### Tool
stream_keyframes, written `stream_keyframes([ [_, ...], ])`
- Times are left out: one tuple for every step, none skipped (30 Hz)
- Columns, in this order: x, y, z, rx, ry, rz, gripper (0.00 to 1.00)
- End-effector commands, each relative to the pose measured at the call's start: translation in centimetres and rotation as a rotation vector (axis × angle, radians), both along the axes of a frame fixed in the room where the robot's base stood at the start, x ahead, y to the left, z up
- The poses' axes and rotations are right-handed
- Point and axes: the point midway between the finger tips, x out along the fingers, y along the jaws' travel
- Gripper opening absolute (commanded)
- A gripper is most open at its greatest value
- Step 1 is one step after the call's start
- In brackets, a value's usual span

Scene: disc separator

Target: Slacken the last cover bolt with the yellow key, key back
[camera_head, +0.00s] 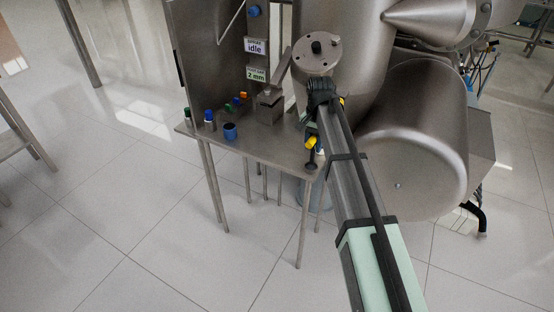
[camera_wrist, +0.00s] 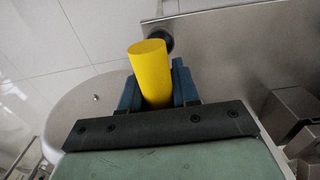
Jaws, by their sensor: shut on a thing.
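My gripper (camera_head: 318,132) is shut on the yellow key. In the wrist view the key's yellow handle (camera_wrist: 149,72) stands between the two blue fingers (camera_wrist: 155,88). In the head view a bit of yellow (camera_head: 311,142) shows beside my gripper, over the table's right corner. A dark round piece (camera_head: 311,166) is just below it; I cannot tell whether it belongs to the key. The round steel cover (camera_head: 317,50), with small bolt heads and a dark centre knob, is above and behind my gripper. Which bolt is still tight cannot be told.
The steel table (camera_head: 262,150) carries a blue cup-like part (camera_head: 230,131), several small coloured pieces and a metal block (camera_head: 270,106). Signs read "idle" (camera_head: 255,46) and "2 mm" (camera_head: 256,74). A large steel drum (camera_head: 412,140) stands close right of my arm. The floor in front is clear.

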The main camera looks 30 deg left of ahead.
Motion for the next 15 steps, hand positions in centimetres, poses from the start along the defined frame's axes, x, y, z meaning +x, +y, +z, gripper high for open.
stream_keyframes([
  [0.0, 0.0, 0.01, 0.0, 0.0, 0.0, 0.15],
  [0.0, 0.0, 0.01, 0.0, 0.0, 0.0, 0.12],
  [0.0, 0.0, 0.01, 0.0, 0.0, 0.0, 0.08],
  [0.0, 0.0, 0.01, 0.0, 0.0, 0.0, 0.06],
  [0.0, 0.0, 0.01, 0.0, 0.0, 0.0, 0.03],
  [0.0, 0.0, 0.01, 0.0, 0.0, 0.0, 0.0],
  [0.0, 0.0, 0.01, 0.0, 0.0, 0.0, 0.0],
  [0.0, 0.0, 0.01, 0.0, 0.0, 0.0, 0.0],
  [0.0, 0.0, 0.01, 0.0, 0.0, 0.0, 0.0],
  [0.0, 0.0, 0.01, 0.0, 0.0, 0.0, 0.0],
  [0.0, 0.0, 0.01, 0.0, 0.0, 0.0, 0.0],
  [0.0, 0.0, 0.02, 0.0, 0.0, 0.0, 0.0],
  [0.0, 0.0, 0.02, 0.0, 0.0, 0.0, 0.0],
  [0.01, 0.0, 0.04, 0.0, 0.0, 0.0, 0.0],
  [0.01, 0.0, 0.05, 0.0, 0.0, 0.0, 0.0],
])
